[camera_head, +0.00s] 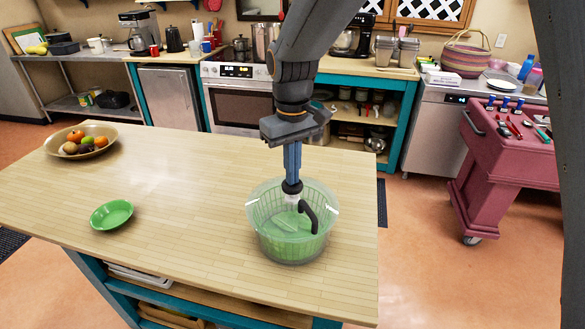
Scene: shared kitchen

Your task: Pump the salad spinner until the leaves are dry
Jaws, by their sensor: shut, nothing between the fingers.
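The salad spinner (267,236) stands upright near the right front of the wooden island. It is a clear bowl with a green basket inside. A dark round knob (292,187) sits at its top centre, and a curved black handle (309,214) shows to the right of it. Green shows inside, but I cannot make out separate leaves or how wet they are. My gripper (292,176) is shut and empty, pointing straight down over the knob. Its tips look to be at the knob; I cannot tell whether they press on it. The gripper hides part of the far rim.
A green bowl (111,214) and a fruit bowl (108,139) stand on the left of the island (185,195). The island's right edge is close to the spinner. A red cart (508,160) stands to the right, beyond open floor.

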